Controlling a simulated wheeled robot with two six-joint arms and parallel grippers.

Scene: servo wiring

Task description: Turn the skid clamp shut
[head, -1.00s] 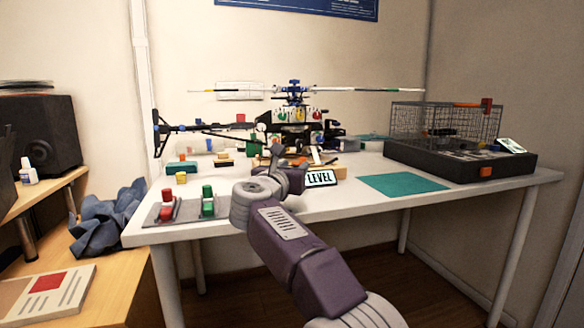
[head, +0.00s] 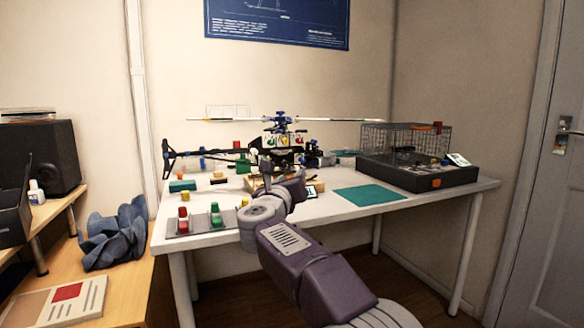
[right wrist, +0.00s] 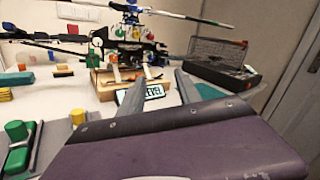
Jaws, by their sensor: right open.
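The model helicopter (head: 283,140) stands at the back of the white table, with its skids over a wooden cradle. In the right wrist view the wooden cradle (right wrist: 103,84) shows with small upright parts at its front. I cannot tell which of these is the skid clamp or how it is turned. My right gripper (head: 282,175) is in front of the cradle and hides part of it. In the right wrist view its two fingers (right wrist: 158,84) are spread and empty, with a "LEVEL" display (right wrist: 154,92) seen between them. My left gripper is out of view.
A grey tray with red and green pieces (head: 198,226) lies at the table's front left. A teal mat (head: 368,196) lies right of the gripper, and a dark box with a wire cage (head: 420,178) stands at the right. Small coloured blocks lie at the left.

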